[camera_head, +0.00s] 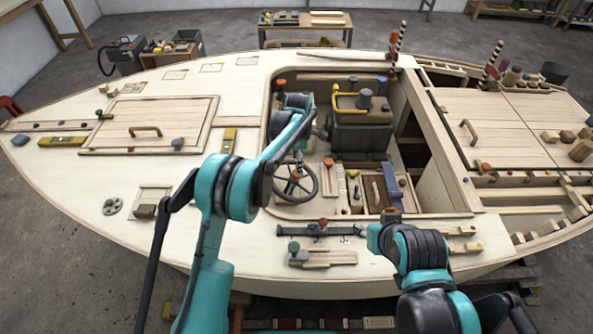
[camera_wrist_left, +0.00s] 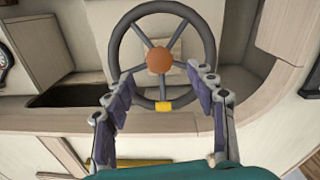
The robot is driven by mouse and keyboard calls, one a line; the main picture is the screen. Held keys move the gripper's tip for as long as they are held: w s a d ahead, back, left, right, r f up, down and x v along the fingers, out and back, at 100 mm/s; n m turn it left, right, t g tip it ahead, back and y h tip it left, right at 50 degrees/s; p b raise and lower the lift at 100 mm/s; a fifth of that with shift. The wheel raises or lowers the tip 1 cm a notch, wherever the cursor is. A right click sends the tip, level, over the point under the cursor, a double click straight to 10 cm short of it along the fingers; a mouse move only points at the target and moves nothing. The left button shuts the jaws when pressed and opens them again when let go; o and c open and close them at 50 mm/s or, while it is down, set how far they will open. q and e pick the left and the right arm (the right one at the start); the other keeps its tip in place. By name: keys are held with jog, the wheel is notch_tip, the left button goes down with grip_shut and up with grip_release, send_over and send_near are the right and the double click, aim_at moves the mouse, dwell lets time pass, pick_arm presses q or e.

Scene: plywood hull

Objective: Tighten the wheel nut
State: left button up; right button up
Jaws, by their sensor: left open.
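The steering wheel (camera_head: 297,183) stands in the cockpit, dark with several spokes. It fills the top middle of the left wrist view (camera_wrist_left: 208,47). A round orange-brown nut (camera_wrist_left: 159,60) sits at its hub. A yellow mark (camera_wrist_left: 164,106) is on the near rim. My left gripper (camera_wrist_left: 160,76) is open and empty, its two fingers spread to either side of the near rim and the hub. The nut shows between and beyond the fingertips; I cannot tell how far apart in depth they are.
A seat box (camera_head: 361,130) with a yellow rail stands behind the wheel. A small wooden box (camera_head: 377,193) and loose tools lie right of it. The deck (camera_head: 70,190) surrounds the cockpit. A dark rail (camera_head: 322,230) and wooden blocks lie on the near deck.

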pick_arm(q)
jog(key=f+b, duration=0.1)
jog(key=f, duration=0.5)
jog(key=shift+w+b, duration=0.2)
jog(key=shift+b, duration=0.15)
jog(key=c, duration=1.2)
jog(key=shift+o, duration=0.2)
jog(key=shift+m, duration=0.3)
jog(key=m+g, duration=0.1)
jog(key=m, duration=0.1)
jog(key=m+g+p, duration=0.1)
jog(key=m, duration=0.2)
jog(key=shift+w, duration=0.15)
jog(key=m+g+y, duration=0.1)
jog(key=m, duration=0.5)
jog(key=shift+w+d+p, duration=0.1)
jog(key=shift+p, duration=0.3)
